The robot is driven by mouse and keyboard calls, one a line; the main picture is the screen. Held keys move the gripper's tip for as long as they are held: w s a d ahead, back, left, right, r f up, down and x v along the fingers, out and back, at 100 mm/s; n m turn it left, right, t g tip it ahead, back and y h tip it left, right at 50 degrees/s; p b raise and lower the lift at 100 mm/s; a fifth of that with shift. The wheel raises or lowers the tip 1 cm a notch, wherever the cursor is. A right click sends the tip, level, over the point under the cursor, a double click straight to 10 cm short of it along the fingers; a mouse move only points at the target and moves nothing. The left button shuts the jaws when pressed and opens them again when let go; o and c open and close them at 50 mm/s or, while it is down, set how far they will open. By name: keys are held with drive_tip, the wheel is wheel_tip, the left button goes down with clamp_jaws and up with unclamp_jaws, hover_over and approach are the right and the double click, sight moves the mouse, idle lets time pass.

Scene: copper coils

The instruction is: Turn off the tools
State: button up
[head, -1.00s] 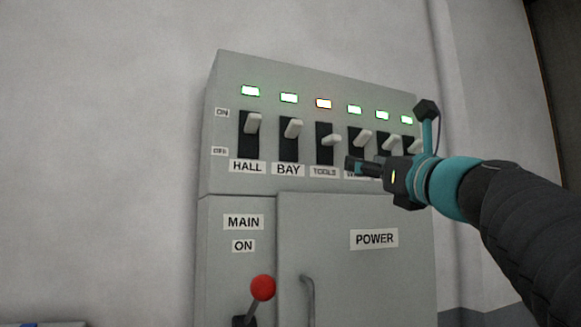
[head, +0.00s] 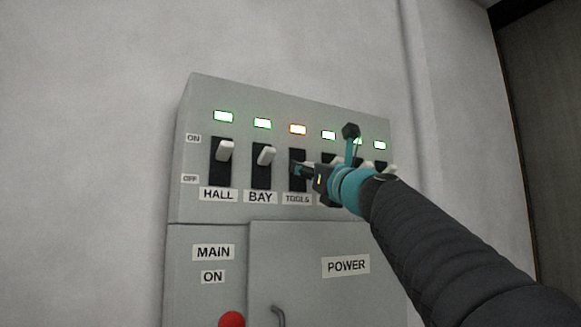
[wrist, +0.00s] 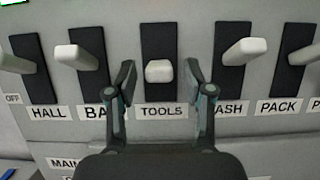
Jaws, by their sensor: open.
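The TOOLS switch shows in the wrist view as a white lever (wrist: 159,71) on a black plate, between my two open fingers. My gripper (wrist: 159,88) is open and straddles the lever; I cannot tell whether either finger touches it. In the head view my gripper (head: 299,170) is in front of the TOOLS switch and hides its lever. The TOOLS lamp (head: 298,129) glows orange. The TOOLS label (head: 297,199) is below the switch.
The HALL lever (head: 225,150) and BAY lever (head: 266,155) are up, with green lamps. In the wrist view the WASH lever (wrist: 243,51) is close to my right finger. Below are the MAIN ON labels, a red knob (head: 232,319) and the POWER door (head: 345,266).

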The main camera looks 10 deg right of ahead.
drive_tip(key=shift+w+a+r, duration=0.15)
drive_tip(key=shift+w+r, duration=0.05)
drive_tip(key=shift+w, duration=0.25)
clamp_jaws()
drive_tip(key=f+b, duration=0.1)
drive_tip(key=b, duration=0.2)
drive_tip(key=shift+t+b, duration=0.35)
drive_tip(key=shift+t, duration=0.05)
drive_tip(key=t+b, duration=0.1)
drive_tip(key=b, duration=0.2)
drive_tip(key=t+y+b, duration=0.1)
drive_tip(key=b, duration=0.2)
drive_tip(key=f+t+b, duration=0.1)
drive_tip(key=b, duration=0.3)
drive_tip(key=shift+w+a+t+y, duration=0.15)
drive_tip(key=shift+w+t+y, duration=0.15)
drive_tip(key=shift+y, duration=0.1)
drive_tip(key=shift+f+t, duration=0.1)
drive_tip(key=shift+t, duration=0.2)
